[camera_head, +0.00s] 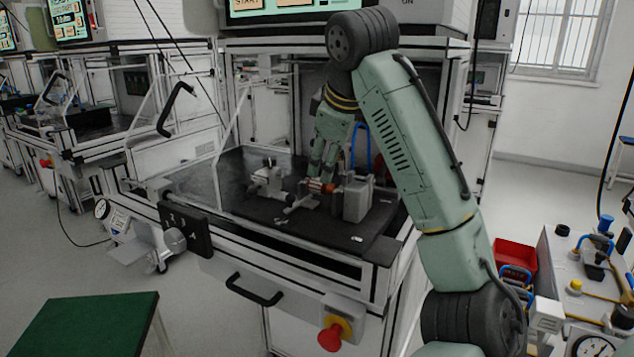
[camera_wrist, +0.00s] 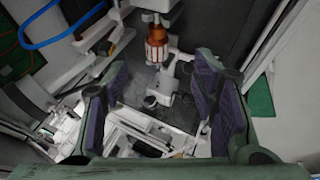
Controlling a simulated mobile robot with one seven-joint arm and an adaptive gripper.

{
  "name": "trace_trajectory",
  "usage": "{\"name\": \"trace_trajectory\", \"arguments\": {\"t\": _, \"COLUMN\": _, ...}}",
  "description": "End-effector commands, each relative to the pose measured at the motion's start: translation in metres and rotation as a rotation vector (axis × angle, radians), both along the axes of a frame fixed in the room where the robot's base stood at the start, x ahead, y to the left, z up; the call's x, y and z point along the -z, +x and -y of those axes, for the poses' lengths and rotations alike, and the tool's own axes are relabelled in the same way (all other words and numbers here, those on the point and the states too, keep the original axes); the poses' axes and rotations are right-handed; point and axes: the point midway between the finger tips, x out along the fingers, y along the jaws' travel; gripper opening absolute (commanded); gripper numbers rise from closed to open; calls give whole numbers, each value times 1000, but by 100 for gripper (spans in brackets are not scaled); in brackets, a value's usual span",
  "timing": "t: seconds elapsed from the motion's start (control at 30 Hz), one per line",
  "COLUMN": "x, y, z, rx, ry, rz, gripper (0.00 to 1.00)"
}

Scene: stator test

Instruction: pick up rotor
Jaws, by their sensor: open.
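The rotor (camera_head: 318,186) shows copper-orange and sits horizontally in a white test fixture (camera_head: 268,182) on the black bench top. In the wrist view the rotor (camera_wrist: 157,44) is at the top middle, with orange bands and a ribbed body. A grey-white block (camera_head: 357,197) stands at its right end. My gripper (camera_head: 321,172) points down just above the rotor and partly hides the area behind it. In the wrist view my gripper (camera_wrist: 156,85) is open, with its two purple-padded fingers wide apart and nothing held between them.
The black bench top (camera_head: 255,208) has white frame posts around it. A blue hose (camera_head: 361,140) loops behind the fixture. A red button (camera_head: 331,337) and a black handle (camera_head: 255,291) are on the bench front. A green table (camera_head: 90,325) stands at lower left.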

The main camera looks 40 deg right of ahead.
Motion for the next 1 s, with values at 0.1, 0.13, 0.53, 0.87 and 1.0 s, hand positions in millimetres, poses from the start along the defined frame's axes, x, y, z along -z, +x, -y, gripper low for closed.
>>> {"name": "trace_trajectory", "arguments": {"t": 0.1, "x": 16, "y": 9, "z": 3, "rx": -2, "ry": 4, "rz": -1, "gripper": 53}}
{"name": "trace_trajectory", "arguments": {"t": 0.13, "x": 20, "y": 12, "z": 4, "rx": -2, "ry": 4, "rz": -1, "gripper": 53}}
{"name": "trace_trajectory", "arguments": {"t": 0.53, "x": 58, "y": 40, "z": 21, "rx": 0, "ry": 0, "rz": -1, "gripper": 53}}
{"name": "trace_trajectory", "arguments": {"t": 0.87, "x": 81, "y": 55, "z": 27, "rx": -2, "ry": 0, "rz": 3, "gripper": 53}}
{"name": "trace_trajectory", "arguments": {"t": 1.0, "x": 81, "y": 55, "z": 26, "rx": -2, "ry": 1, "rz": 2, "gripper": 53}}
